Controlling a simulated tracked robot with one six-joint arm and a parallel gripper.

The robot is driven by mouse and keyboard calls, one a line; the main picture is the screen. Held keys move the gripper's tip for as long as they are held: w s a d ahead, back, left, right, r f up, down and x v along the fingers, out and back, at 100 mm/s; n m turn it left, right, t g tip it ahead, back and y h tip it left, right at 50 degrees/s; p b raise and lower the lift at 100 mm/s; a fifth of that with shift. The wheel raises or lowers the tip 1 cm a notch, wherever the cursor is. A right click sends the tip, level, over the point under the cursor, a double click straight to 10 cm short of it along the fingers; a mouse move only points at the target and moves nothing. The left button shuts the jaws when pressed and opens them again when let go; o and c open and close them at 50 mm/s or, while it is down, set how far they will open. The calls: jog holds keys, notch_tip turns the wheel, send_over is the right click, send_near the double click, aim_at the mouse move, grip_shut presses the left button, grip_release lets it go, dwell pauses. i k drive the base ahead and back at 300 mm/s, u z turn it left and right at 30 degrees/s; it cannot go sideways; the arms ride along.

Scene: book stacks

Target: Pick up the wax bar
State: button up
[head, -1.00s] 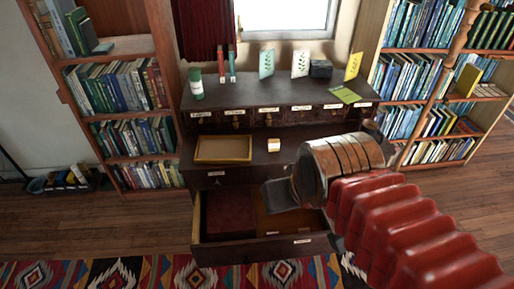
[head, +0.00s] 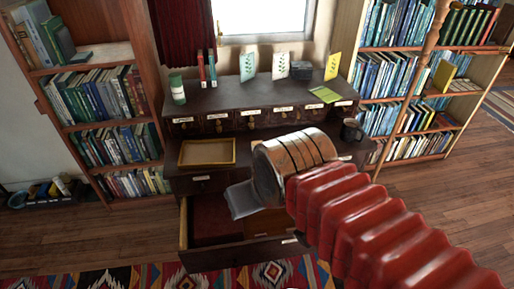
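A small cream-and-amber block, which may be the wax bar, stood on the desk top beside the tray a second ago. It is now almost wholly hidden behind my arm's end. My gripper (head: 242,199) shows as a grey plate below the banded metal wrist, in front of the desk and over the open drawer (head: 228,258). I see nothing held in it. Its finger gap is not clear from this side.
A gold-rimmed tray (head: 207,164) lies on the desk at left. A dark mug-like object (head: 351,131) stands at right. Bookcases flank the desk; a patterned rug lies in front.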

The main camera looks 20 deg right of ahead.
aim_at(253, 143)
jog(key=i, duration=1)
